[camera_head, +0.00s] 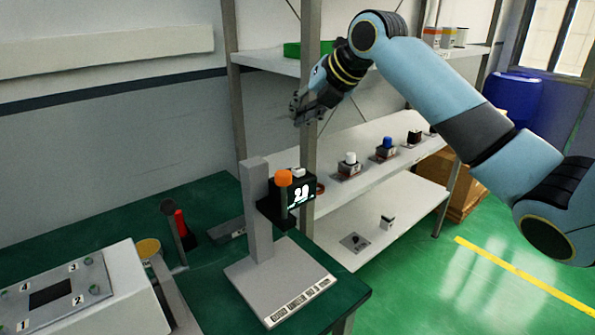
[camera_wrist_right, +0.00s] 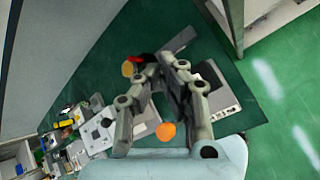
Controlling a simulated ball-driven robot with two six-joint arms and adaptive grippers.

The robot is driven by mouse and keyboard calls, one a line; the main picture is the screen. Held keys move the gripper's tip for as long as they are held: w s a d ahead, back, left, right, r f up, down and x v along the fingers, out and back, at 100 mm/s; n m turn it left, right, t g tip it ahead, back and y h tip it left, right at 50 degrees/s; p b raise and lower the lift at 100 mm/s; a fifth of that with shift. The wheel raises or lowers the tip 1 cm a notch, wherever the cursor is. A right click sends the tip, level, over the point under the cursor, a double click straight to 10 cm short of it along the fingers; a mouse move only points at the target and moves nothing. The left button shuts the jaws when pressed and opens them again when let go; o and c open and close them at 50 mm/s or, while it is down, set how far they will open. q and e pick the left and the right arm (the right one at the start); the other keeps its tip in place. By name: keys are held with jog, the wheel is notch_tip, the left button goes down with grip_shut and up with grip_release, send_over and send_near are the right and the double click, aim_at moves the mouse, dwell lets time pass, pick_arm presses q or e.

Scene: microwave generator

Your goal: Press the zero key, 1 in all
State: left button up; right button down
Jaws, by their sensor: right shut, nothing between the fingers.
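I cannot make out a key marked zero. A grey-white box (camera_head: 110,300) at the lower left of the head view has a sloped panel with a dark screen (camera_head: 50,293) and small green keys by the numbers 1 to 4, one of them at 3 (camera_head: 86,262). A grey stand (camera_head: 258,215) with a black unit and an orange knob (camera_head: 283,178) stands on the green table. My right gripper (camera_head: 300,108) is shut and empty, high above the stand and apart from it. Its fingers (camera_wrist_right: 165,68) also show in the right wrist view. My left gripper is out of view.
A red-handled tool (camera_head: 181,225) and a yellow disc (camera_head: 148,248) are between the box and the stand. A white shelf rack (camera_head: 375,150) with small bottles stands behind, its post close to my right gripper. A blue barrel (camera_head: 513,97) is at the far right.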

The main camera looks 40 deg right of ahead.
jog(key=b, duration=0.6)
send_over(301, 168)
notch_tip(301, 168, down, 7)
jog(key=shift+w+d, duration=0.1)
jog(key=shift+f, duration=0.6)
jog(key=shift+f, duration=0.1)
dwell(0.4)
jog(key=shift+f, duration=0.3)
jog(key=shift+f+b, duration=0.45)
jog(key=shift+f, duration=0.05)
dwell(0.6)
dwell(0.3)
jog(key=shift+r+p, duration=0.9)
jog(key=shift+r, duration=0.1)
